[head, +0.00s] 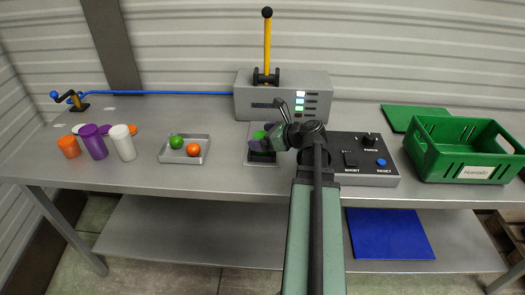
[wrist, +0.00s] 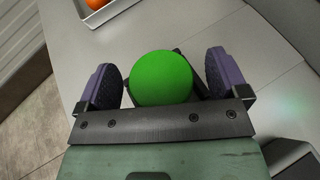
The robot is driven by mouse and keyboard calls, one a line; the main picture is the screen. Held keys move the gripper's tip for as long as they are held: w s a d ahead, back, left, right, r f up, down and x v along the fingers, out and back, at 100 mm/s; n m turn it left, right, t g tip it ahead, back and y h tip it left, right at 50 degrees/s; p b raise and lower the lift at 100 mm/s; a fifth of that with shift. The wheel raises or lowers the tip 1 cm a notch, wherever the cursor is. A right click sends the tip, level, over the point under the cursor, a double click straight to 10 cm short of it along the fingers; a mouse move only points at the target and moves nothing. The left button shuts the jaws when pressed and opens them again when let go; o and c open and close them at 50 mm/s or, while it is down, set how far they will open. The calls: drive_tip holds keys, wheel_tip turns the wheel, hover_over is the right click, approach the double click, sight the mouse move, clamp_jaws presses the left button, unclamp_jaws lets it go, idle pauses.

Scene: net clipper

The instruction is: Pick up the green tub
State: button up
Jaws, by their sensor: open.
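My gripper (wrist: 165,80) is open, with one pad on each side of the tub. A gap shows on each side at the top, wider on the right. The tub's lower part is hidden.
A grey machine (head: 284,97) with a yellow lever stands behind. A black control box (head: 362,178) and green crate (head: 462,155) are right. A shallow tray (head: 171,157) with green and orange balls is left, beyond it orange, purple and white tubs (head: 122,143).

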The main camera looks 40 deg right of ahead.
drive_tip(key=shift+w, duration=0.1)
drive_tip(key=c, duration=1)
drive_tip(key=shift+r, duration=0.1)
wheel_tip(320, 180, up, 20)
drive_tip(key=p, duration=2)
drive_tip(key=shift+a, duration=0.1)
